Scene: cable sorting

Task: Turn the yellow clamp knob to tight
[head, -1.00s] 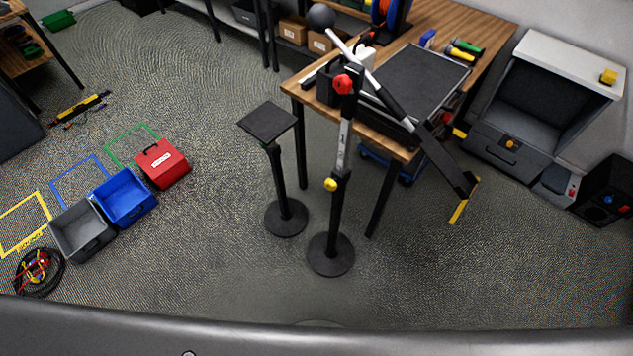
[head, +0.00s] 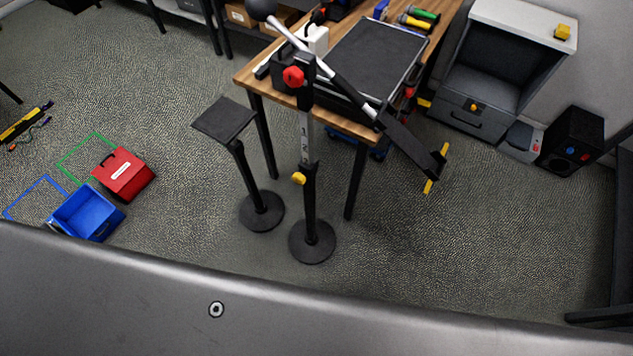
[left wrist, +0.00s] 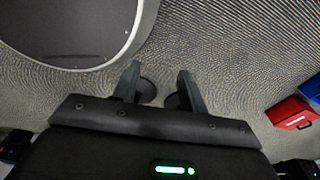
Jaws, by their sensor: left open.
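The yellow clamp knob (head: 299,178) sits on the left side of a black upright stand, partway up the pole, in the head view. A marked light-grey pole section (head: 306,137) rises above it to a red knob (head: 293,76), where a tilted boom crosses. The stand's round black base (head: 312,242) is on the carpet. My left gripper (left wrist: 158,82) shows only in the left wrist view, open with nothing between its fingertips. Dark round shapes on the floor show behind its fingers; I cannot tell what they are. My right gripper is not in view.
A second stand with a square black top (head: 225,120) is just left of the clamp stand. A wooden table (head: 262,70) stands close behind. A red box (head: 124,174) and blue bin (head: 88,212) are at left.

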